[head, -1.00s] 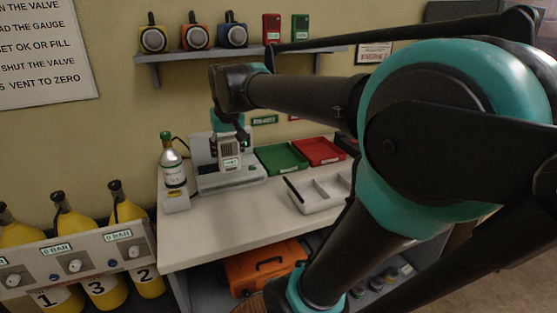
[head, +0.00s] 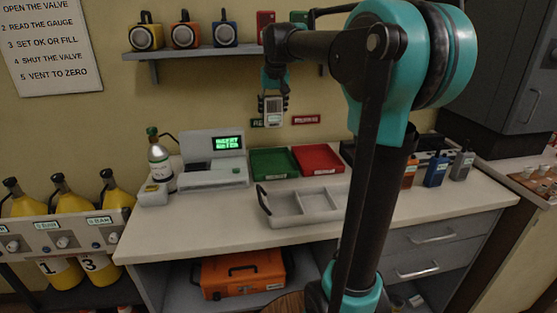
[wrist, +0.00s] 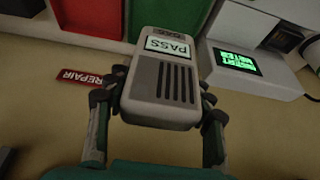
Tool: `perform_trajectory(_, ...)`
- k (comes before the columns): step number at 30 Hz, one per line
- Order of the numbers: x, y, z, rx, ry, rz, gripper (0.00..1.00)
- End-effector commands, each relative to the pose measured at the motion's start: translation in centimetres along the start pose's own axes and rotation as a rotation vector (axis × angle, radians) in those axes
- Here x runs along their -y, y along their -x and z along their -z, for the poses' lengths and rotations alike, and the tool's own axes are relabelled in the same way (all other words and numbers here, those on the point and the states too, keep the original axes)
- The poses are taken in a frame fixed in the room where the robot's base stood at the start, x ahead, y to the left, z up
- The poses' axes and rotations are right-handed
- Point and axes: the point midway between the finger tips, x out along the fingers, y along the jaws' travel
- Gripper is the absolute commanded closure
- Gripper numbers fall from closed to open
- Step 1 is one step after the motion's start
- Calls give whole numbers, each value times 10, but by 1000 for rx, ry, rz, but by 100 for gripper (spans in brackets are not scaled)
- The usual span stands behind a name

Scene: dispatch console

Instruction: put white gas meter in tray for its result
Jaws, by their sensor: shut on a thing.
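My gripper (head: 273,97) is shut on the white gas meter (head: 273,113), holding it upright in the air above the back of the bench. In the wrist view the meter (wrist: 160,90) sits between the fingers (wrist: 160,98), and its screen reads PASS. The green tray (head: 251,163) and the red tray (head: 344,168) lie side by side on the bench, below the meter. The wrist view also shows part of the green tray (wrist: 193,8) and the red tray (wrist: 92,32). The test station (head: 205,178) is empty, its screen (head: 227,142) reading INSERT METER.
A red REPAIR sign (head: 306,120) is on the wall; a green sign (head: 257,122) is partly hidden by the meter. A gas bottle (head: 158,158) stands left of the station. A grey divided tray (head: 302,220) lies in front.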

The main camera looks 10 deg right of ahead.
Motion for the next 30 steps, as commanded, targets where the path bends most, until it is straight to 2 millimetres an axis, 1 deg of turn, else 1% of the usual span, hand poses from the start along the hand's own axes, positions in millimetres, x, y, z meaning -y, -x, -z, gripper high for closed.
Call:
perform_trajectory(1,0,-12,-5,0,0,0,89)
perform_trajectory(9,0,-73,-30,0,0,0,89)
perform_trajectory(12,0,-95,-39,0,0,0,89)
perform_trajectory(15,0,-112,-46,0,0,0,89)
perform_trajectory(18,0,-122,-51,0,0,0,89)
perform_trajectory(23,0,-132,-55,0,0,0,89)
perform_trajectory(27,0,-151,-62,0,0,0,89)
perform_trajectory(30,0,-160,-66,0,0,0,89)
